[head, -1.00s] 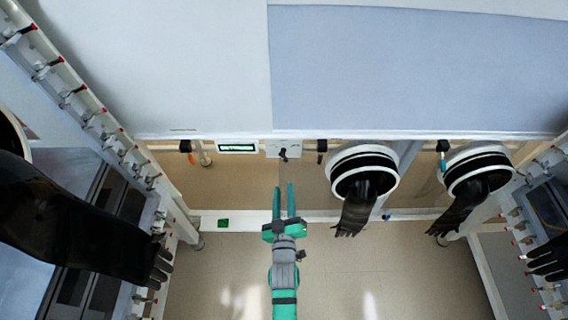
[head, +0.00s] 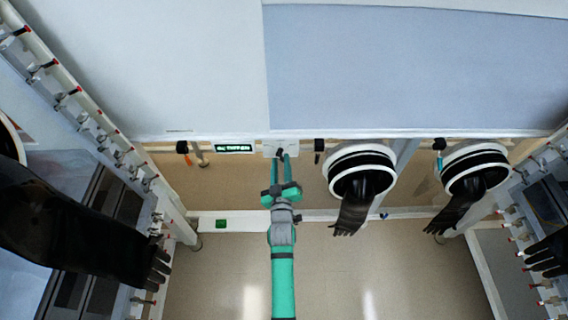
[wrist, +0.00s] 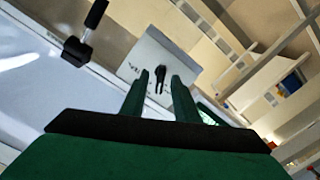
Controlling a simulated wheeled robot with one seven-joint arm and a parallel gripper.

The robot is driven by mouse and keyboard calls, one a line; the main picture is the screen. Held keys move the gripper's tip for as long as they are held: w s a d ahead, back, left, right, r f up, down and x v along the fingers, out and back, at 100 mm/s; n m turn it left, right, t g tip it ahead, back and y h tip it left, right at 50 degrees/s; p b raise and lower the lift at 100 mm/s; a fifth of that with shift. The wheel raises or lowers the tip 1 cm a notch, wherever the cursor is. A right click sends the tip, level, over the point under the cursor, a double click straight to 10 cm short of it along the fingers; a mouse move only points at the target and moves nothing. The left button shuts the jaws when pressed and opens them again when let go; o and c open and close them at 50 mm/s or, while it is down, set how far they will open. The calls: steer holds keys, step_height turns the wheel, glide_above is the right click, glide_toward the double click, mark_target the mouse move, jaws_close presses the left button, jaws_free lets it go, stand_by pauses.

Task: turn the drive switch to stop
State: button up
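The drive switch (head: 280,152) is a small black knob on a pale plate (head: 268,145) below the white cabinet edge. In the wrist view the black knob (wrist: 160,76) stands out from the plate (wrist: 150,55), with dark lettering partly visible beside it. My gripper (head: 280,160) has its two green fingers apart and pointing at the plate. In the wrist view the fingertips (wrist: 159,76) appear on either side of the knob; I cannot tell whether they touch it. The knob's exact setting is hard to read.
A small green-lit display (head: 234,148) is left of the plate. Black-handled levers hang on both sides, one close at right (head: 319,147). Two glove ports with black gloves (head: 352,205) are further right. The floor below is clear.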

steer(key=shift+a, duration=0.25)
steer(key=shift+c, duration=0.3)
steer(key=shift+d, duration=0.2)
jaws_close()
steer(key=shift+a, duration=0.1)
steer(key=shift+w, duration=0.1)
steer(key=shift+d+m, duration=0.25)
steer(key=shift+m, duration=2.65)
